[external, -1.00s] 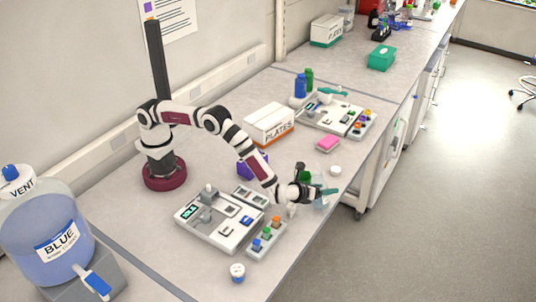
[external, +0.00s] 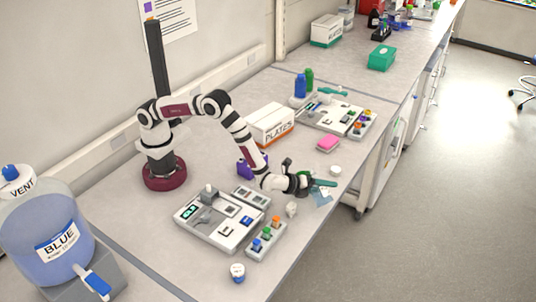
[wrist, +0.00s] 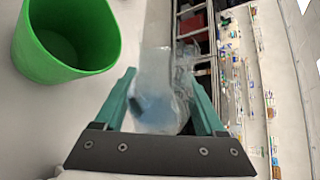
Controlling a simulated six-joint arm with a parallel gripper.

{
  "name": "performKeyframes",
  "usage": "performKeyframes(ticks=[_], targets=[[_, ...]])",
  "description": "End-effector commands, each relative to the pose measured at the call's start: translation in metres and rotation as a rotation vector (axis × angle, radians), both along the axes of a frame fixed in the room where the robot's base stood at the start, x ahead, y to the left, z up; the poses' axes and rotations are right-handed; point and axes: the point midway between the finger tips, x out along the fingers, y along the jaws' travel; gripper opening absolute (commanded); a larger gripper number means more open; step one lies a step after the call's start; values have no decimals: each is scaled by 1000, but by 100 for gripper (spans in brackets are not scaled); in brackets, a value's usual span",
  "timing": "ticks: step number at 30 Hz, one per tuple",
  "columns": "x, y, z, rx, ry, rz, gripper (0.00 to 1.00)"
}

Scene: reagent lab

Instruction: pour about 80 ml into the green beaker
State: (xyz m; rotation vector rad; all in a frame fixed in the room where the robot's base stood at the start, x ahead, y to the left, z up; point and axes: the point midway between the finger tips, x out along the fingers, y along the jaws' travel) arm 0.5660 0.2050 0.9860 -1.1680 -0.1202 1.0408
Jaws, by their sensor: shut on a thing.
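My gripper (external: 322,184) has teal fingers and is shut on a clear vessel (external: 321,198). In the wrist view my gripper (wrist: 165,100) holds this vessel (wrist: 158,85) between its fingertips, with blue liquid (wrist: 155,108) inside. The vessel looks tilted, but its rim is hard to make out. The green beaker (wrist: 65,42) stands to the upper left in the wrist view, apart from the vessel. No liquid shows in the visible part of its inside. In the external view my gripper mostly hides the beaker. No falling stream is visible.
A rack with coloured caps (external: 265,240) and a grey instrument (external: 215,222) stand nearby. The bench's front edge is close. A large blue carboy (external: 50,235) stands at left.

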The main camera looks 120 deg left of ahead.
Motion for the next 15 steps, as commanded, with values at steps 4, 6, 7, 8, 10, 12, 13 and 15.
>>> performKeyframes(ticks=[4,6,7,8,10,12,13,15], targets=[[3,-1,3,-34,-76,0,5],[4,-1,4,-49,-104,0,5],[4,-1,4,-55,-117,1,5],[5,-2,4,-62,-129,0,5],[5,-2,7,-72,-154,1,5],[6,-2,9,-81,-175,0,5],[6,-2,10,-87,-184,0,5],[6,-2,11,-96,-202,1,5]])
